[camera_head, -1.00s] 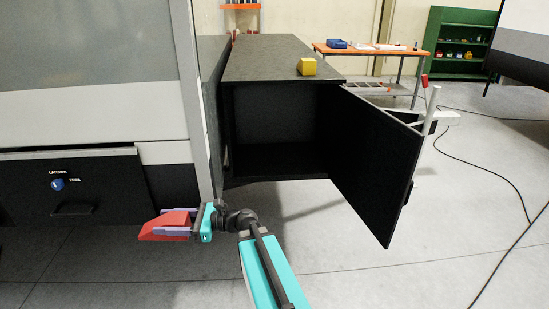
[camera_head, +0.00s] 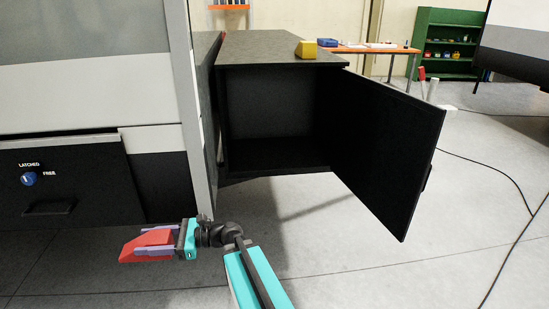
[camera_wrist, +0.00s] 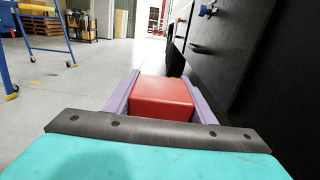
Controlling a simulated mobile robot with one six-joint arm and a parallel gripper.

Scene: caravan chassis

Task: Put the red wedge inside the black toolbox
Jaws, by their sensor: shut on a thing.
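My gripper (camera_head: 158,245) is shut on the red wedge (camera_head: 132,249), which points to the left in the head view. In the wrist view the red wedge (camera_wrist: 163,98) sits between the two purple fingers of my gripper (camera_wrist: 163,90). The black toolbox (camera_head: 270,52) stands to the right of and beyond my gripper. Its door (camera_head: 385,145) is swung open to the right, and its inside looks empty. The gripper and wedge are outside it, in front of the caravan's lower side.
A yellow block (camera_head: 306,49) sits on top of the toolbox. The caravan's black drawer (camera_head: 70,185) with a blue latch knob (camera_head: 28,179) is at the left. An orange table (camera_head: 375,50) and green shelf (camera_head: 447,45) stand behind. Floor at the right is clear except cables.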

